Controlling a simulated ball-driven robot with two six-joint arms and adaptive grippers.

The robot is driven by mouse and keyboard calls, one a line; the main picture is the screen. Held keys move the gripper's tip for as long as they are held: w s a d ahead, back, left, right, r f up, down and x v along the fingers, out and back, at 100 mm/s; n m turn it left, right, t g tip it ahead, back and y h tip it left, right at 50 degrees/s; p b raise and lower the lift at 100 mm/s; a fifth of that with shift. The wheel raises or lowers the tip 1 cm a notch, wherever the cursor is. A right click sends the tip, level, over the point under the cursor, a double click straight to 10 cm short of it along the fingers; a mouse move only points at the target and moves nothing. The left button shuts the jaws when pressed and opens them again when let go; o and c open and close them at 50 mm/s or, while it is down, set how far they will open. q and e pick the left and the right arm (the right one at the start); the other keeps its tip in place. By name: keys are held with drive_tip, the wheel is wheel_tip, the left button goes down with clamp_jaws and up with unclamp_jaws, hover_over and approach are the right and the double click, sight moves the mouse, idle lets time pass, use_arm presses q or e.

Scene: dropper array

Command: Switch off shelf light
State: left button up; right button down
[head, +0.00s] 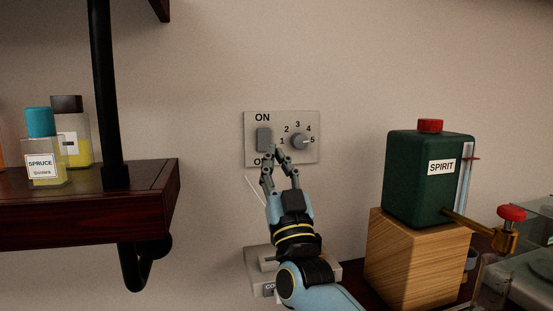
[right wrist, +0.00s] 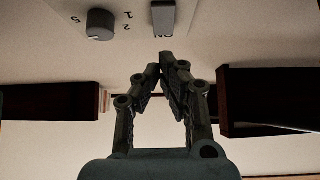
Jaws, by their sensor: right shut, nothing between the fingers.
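A grey wall plate (head: 282,118) carries a rocker switch (head: 264,139) at its left, with ON printed above and a partly hidden OFF below. A round knob (head: 299,141) with numbers 1 to 5 around it sits at the plate's right. The switch (right wrist: 163,17) and knob (right wrist: 100,24) also show in the right wrist view, upside down. My right gripper (head: 275,152) is shut and empty, its fingertips at the switch's lower right in the head view. I cannot tell whether they touch the plate. My left gripper is not in view.
A dark wooden shelf (head: 150,195) with bottles, including one labelled SPRUCE (head: 42,165), is at the left. A green SPIRIT tank (head: 410,185) stands on a wooden block (head: 405,265) at the right. A grey box (head: 258,257) is partly behind my right arm.

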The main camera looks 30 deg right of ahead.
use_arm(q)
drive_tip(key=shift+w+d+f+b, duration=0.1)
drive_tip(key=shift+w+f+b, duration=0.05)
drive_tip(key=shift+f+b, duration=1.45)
use_arm(e)
drive_tip(key=s+a+f, duration=0.1)
drive_tip(key=s+f, duration=0.3)
drive_tip(key=f, duration=0.3)
drive_tip(key=shift+s+f, duration=0.35)
drive_tip(key=shift+f, duration=0.05)
drive_tip(key=shift+a, duration=0.1)
